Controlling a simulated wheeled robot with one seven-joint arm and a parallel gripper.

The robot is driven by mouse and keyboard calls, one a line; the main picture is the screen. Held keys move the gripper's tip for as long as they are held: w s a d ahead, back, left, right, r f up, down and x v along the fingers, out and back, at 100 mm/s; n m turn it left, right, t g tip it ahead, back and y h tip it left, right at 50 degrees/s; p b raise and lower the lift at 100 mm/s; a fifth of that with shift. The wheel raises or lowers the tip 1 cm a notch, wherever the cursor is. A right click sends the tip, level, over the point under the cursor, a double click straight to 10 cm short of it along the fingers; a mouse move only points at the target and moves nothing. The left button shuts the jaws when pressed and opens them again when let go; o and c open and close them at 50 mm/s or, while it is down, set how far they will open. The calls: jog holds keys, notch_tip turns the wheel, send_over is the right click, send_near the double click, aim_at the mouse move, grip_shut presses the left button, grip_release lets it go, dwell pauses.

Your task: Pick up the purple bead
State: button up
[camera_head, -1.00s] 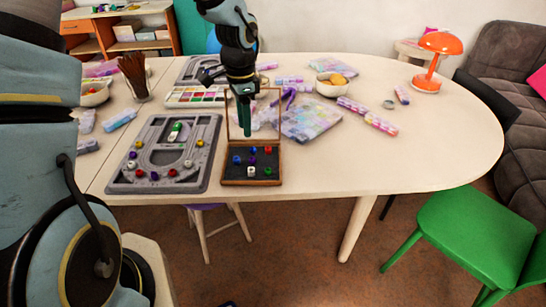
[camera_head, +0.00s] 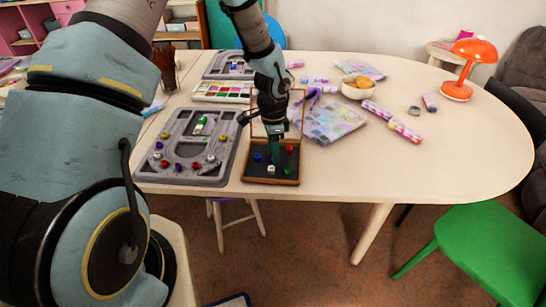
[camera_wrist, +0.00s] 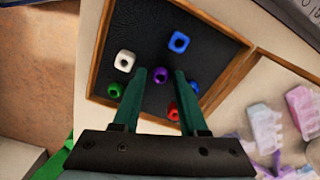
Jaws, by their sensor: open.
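The purple bead (camera_wrist: 160,75) lies on the dark floor of a small wooden-framed box (camera_wrist: 208,72), between and just beyond my fingertips in the wrist view. My gripper (camera_wrist: 160,74) is open and empty, its green fingers on either side of the bead's line. In the head view my gripper (camera_head: 273,150) is over the box (camera_head: 258,173), and the purple bead is hidden behind it. Whether the fingers touch the box floor cannot be told.
Near the fingers lie a green bead (camera_wrist: 114,90) and a red bead (camera_wrist: 173,111). A white bead (camera_wrist: 125,61) and a blue bead (camera_wrist: 179,42) lie farther out. The box's raised lid (camera_head: 258,130) stands behind. A grey bead board (camera_head: 230,150) lies left of the box.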

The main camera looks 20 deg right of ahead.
jog(key=shift+f, duration=0.1)
grip_shut()
dwell(0.6)
